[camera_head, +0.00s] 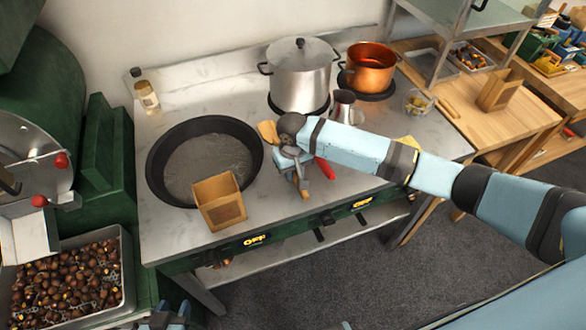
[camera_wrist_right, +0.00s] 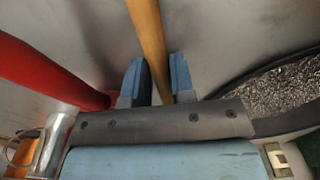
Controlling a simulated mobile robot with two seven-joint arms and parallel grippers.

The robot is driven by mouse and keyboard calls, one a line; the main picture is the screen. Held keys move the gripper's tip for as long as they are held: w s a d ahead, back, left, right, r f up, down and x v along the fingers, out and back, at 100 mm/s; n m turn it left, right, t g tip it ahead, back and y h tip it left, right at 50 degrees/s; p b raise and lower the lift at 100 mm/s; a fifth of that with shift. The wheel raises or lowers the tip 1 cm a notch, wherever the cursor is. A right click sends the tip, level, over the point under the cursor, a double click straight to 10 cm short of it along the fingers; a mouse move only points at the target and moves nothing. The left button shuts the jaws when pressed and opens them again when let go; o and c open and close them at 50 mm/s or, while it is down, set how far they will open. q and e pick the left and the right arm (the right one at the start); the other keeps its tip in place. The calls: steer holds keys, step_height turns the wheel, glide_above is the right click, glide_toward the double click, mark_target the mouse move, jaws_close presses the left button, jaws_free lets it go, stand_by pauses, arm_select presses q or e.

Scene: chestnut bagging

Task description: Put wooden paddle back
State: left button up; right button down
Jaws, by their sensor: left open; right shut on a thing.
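The wooden paddle (camera_head: 268,132) shows its flat end just left of my right wrist in the head view. Its handle (camera_wrist_right: 148,40) runs between the fingers in the right wrist view. My right gripper (camera_head: 297,172) is shut on this handle above the counter, between the black pan and the red-handled thing. The fingers also show in the right wrist view (camera_wrist_right: 156,82). Part of the paddle is hidden behind my wrist. My left gripper (camera_head: 166,319) is open at the bottom edge of the head view, partly cut off and away from the paddle.
A wide black pan (camera_head: 205,163) and a small wooden box (camera_head: 220,203) stand on the marble counter (camera_head: 165,235). A red handle (camera_wrist_right: 50,70) lies close beside my right gripper. A steel pot (camera_head: 300,75) and copper pot (camera_head: 370,68) stand behind. A chestnut tray (camera_head: 127,275) is lower left.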

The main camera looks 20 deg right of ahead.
steer(key=shift+f, duration=0.2)
steer(key=c, duration=0.9)
jaws_free()
step_height(320, 180, up, 14)
steer(key=shift+f, duration=0.1)
